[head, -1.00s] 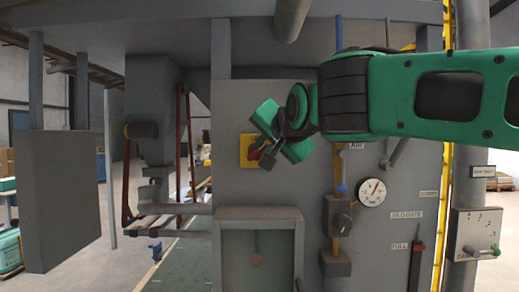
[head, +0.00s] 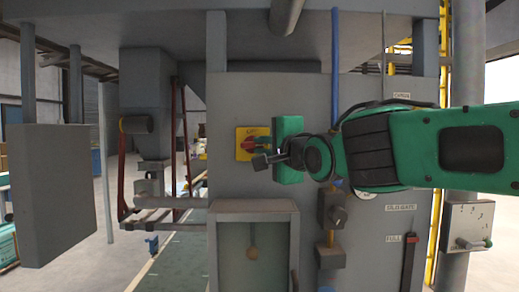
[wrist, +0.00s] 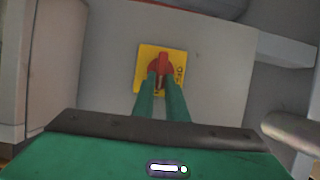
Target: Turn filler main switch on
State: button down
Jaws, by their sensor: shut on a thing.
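The main switch is a red rotary handle (head: 249,143) on a yellow plate (head: 241,133), fixed to the grey front of the filler (head: 315,98). In the head view the handle lies nearly level. My gripper (head: 259,150) reaches it from the right and partly covers the handle and the plate. In the wrist view the two green fingers (wrist: 161,82) are closed around the lower part of the red handle (wrist: 161,63). The yellow plate (wrist: 147,55) shows behind it, with small dark lettering that I cannot fully read.
A window box (head: 252,205) juts out below the switch. A grey box (head: 52,190) hangs at left. A lever panel (head: 467,226) stands at right.

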jog(key=shift+w+d+f+m, duration=0.1)
jog(key=shift+d+f+m, duration=0.1)
jog(key=shift+f+m, duration=0.1)
jog(key=c, duration=1.8)
grip_release()
jog(key=shift+o, duration=0.2)
jog(key=shift+r, duration=0.1)
jog(key=shift+a, duration=0.1)
jog(key=shift+s+d+r, duration=0.1)
jog(key=shift+s+d, duration=0.1)
jog(key=shift+s, duration=0.4)
jog(key=v, duration=0.9)
jog(key=shift+s, duration=0.25)
jog(key=shift+d, duration=0.15)
